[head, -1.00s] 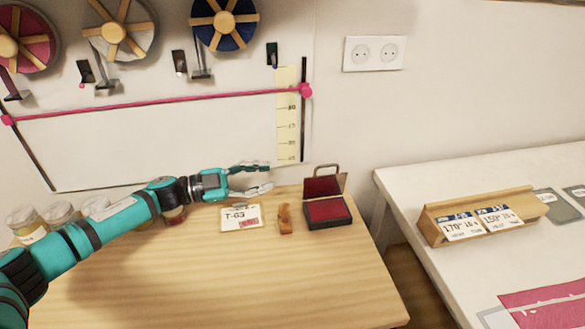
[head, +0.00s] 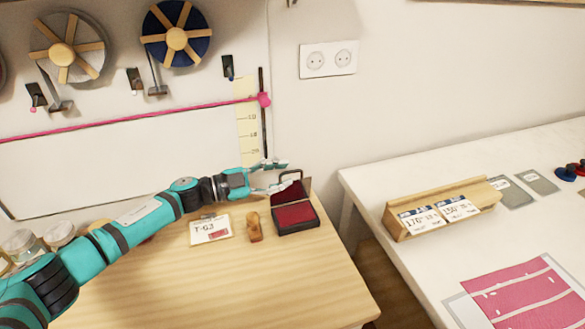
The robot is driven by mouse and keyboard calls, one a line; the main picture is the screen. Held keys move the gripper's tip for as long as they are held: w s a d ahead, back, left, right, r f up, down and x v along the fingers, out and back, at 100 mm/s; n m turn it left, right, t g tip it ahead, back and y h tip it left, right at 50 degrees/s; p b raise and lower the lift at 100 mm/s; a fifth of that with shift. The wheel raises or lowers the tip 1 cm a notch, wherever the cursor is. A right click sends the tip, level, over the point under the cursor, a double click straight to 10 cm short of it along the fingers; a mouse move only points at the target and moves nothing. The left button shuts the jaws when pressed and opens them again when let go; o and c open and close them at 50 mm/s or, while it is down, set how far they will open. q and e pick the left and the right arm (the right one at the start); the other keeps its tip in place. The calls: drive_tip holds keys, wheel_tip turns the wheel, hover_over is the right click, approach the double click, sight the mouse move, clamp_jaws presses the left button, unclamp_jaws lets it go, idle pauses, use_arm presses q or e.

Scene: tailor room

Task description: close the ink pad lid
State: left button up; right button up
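The ink pad (head: 296,217) is a dark box with a red pad, near the back right of the wooden table. Its lid (head: 291,193) stands raised at the back, with its red inner face showing and a metal handle loop (head: 291,175) at the top. My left gripper (head: 277,176) reaches in from the left. Its fingers are spread, one above the other, at the left of the raised lid near the handle. I cannot tell whether a finger touches the lid. My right gripper is not in view.
A wooden stamp (head: 254,227) and a card marked T-63 (head: 211,229) lie left of the ink pad. Jars (head: 22,245) stand at the far left. The table front (head: 230,290) is clear. A white table (head: 420,270) with a wooden card holder (head: 440,212) is at the right.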

use_arm(q)
drive_tip(key=shift+x, duration=1.75)
clamp_jaws()
